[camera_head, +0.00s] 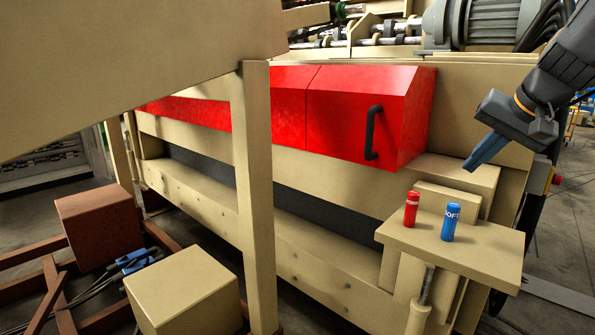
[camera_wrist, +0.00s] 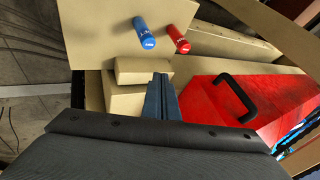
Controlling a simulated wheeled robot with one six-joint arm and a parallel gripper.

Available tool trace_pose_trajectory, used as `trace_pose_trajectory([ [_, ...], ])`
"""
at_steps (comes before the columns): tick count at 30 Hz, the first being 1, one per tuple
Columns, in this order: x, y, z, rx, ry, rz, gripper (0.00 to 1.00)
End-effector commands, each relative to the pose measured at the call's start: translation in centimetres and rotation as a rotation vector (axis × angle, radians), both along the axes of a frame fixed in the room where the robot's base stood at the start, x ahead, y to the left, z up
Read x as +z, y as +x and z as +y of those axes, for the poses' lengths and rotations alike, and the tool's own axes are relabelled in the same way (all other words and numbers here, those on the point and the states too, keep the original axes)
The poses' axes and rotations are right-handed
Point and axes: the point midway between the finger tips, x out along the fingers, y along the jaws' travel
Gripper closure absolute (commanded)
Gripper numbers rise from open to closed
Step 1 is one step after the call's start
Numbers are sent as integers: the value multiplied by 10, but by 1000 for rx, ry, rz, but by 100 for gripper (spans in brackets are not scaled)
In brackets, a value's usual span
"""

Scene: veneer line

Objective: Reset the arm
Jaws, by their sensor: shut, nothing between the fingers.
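My gripper (camera_head: 470,166) is at the upper right in the head view, on the end of my dark grey arm. Its blue fingers are shut and empty, pointing down and left above the small beige shelf. In the wrist view the closed fingers (camera_wrist: 161,78) show at the middle, in front of beige blocks. A red cylinder (camera_head: 411,209) and a blue cylinder (camera_head: 450,222) with white lettering stand upright on the shelf (camera_head: 490,252), apart from the gripper. The wrist view also shows the blue cylinder (camera_wrist: 144,32) and the red cylinder (camera_wrist: 177,38) beyond the fingertips.
A red cover (camera_head: 330,110) with a black handle (camera_head: 371,132) fronts the beige machine, left of my gripper. A beige post (camera_head: 256,200) and a slanted panel (camera_head: 120,60) stand at left. A motor (camera_head: 480,22) sits at the top. Open floor shows at right.

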Motion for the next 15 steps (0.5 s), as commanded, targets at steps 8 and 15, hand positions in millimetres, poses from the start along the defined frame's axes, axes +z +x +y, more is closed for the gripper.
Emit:
trace_pose_trajectory([
  [8, -48, -11, 29, 53, -22, 87, 100],
  [15, -109, -34, 73, 145, -70, 200, 100],
])
